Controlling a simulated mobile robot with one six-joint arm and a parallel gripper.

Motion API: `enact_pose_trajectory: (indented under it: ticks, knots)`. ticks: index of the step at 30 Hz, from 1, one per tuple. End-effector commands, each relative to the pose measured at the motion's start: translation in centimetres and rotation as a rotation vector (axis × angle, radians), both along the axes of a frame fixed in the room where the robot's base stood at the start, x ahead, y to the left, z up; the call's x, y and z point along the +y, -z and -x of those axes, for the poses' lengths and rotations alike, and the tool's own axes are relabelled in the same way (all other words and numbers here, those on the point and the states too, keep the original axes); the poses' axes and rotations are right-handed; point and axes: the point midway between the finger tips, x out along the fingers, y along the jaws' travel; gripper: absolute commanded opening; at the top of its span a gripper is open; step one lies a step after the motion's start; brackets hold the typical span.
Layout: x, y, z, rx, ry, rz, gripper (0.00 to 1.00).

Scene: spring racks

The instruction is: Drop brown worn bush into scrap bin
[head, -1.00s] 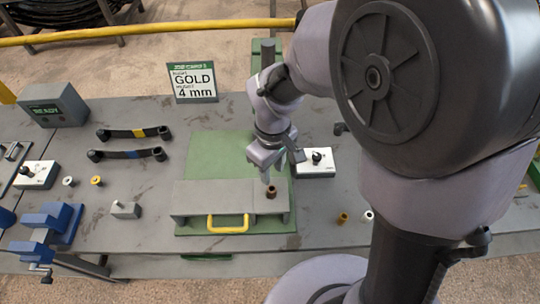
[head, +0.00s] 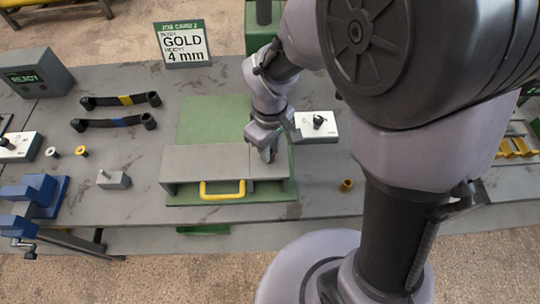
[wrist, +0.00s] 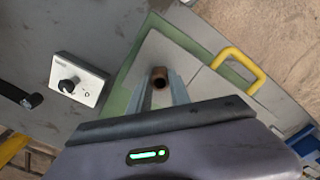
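The brown worn bush (wrist: 159,78) shows in the wrist view as a small brown tube with its open end toward the camera. It stands between the two grey fingertips of my gripper (wrist: 160,88), with a finger against each side and no clear gap. In the head view my gripper (head: 268,154) points down at the right end of the grey fixture block (head: 215,164), and it hides the bush. I cannot tell whether the bush is clear of the block. No scrap bin can be made out with certainty.
The block has a yellow handle (head: 222,190) and sits on a green plate (head: 215,120). A white switch box (head: 316,126) is close to the right of my gripper. A sign (head: 183,43) reads gold, 4 mm.

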Motion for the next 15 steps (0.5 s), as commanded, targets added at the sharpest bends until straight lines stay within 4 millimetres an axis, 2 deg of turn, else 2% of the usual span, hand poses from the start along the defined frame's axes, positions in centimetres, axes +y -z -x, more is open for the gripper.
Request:
enact_pose_trajectory:
  ticks: [15]
  knots:
    - [0.01,-0.30,-0.01,0.000,0.000,0.000,0.00]
